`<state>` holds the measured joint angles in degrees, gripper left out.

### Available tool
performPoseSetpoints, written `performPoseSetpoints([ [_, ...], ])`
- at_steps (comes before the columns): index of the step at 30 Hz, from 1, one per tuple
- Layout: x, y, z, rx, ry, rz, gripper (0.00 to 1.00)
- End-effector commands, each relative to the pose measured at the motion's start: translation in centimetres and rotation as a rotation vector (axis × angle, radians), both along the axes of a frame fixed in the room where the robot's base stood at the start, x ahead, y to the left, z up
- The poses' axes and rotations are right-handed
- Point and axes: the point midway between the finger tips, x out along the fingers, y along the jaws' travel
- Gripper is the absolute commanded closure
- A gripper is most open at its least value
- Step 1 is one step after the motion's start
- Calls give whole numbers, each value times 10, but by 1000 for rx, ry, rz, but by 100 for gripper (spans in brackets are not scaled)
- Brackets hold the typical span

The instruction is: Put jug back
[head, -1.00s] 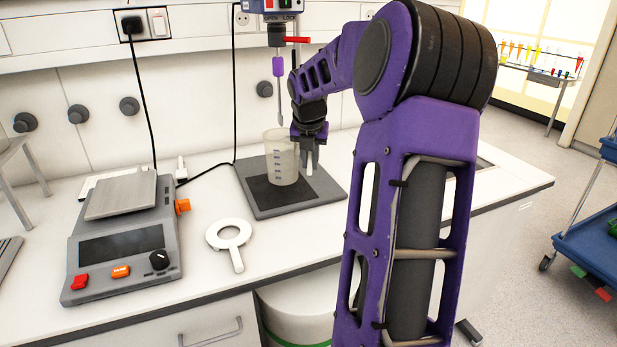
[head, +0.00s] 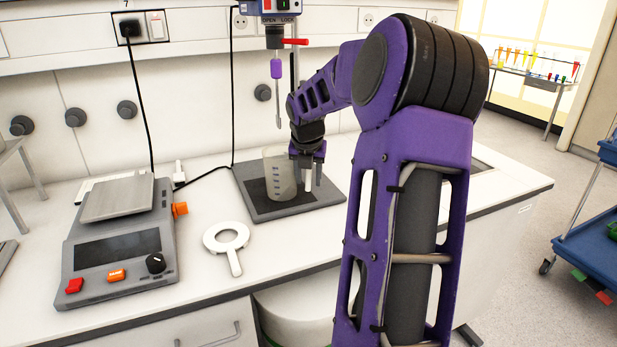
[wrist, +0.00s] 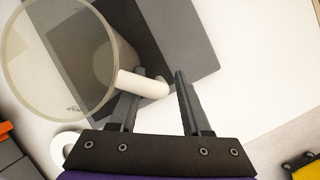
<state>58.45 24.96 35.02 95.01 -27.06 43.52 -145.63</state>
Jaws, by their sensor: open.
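The jug (head: 279,176) is a translucent beaker with graduation marks and a white handle. It stands upright on the dark stirrer base plate (head: 250,208), under the stirrer. In the wrist view the jug (wrist: 50,60) fills the upper left, and its handle (wrist: 145,83) points towards my fingers. My gripper (head: 312,184) is open at the jug's right side. In the wrist view my gripper (wrist: 160,85) has its left finger at the handle, overlapping it in the picture. The right finger is clear of the handle. Whether the left finger touches it I cannot tell.
The stirrer shaft (head: 279,108) hangs above the jug. A scale (head: 118,240) stands on the left, and a white ring with a handle (head: 228,238) lies in front of the plate. Bare counter lies right of the plate. A blue cart (head: 590,245) stands on the floor at right.

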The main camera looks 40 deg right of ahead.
Motion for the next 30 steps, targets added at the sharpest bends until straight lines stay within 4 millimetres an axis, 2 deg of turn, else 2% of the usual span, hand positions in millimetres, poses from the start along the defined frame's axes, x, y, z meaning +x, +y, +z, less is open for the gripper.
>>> performPoseSetpoints([
  [5,-3,2,14,-2,-2,0,52],
  [15,-24,19,79,-3,-2,-2,52],
  [19,-31,25,98,-3,-1,0,52],
  [24,-36,30,111,-1,0,0,52],
  [30,-37,31,112,0,0,1,52],
])
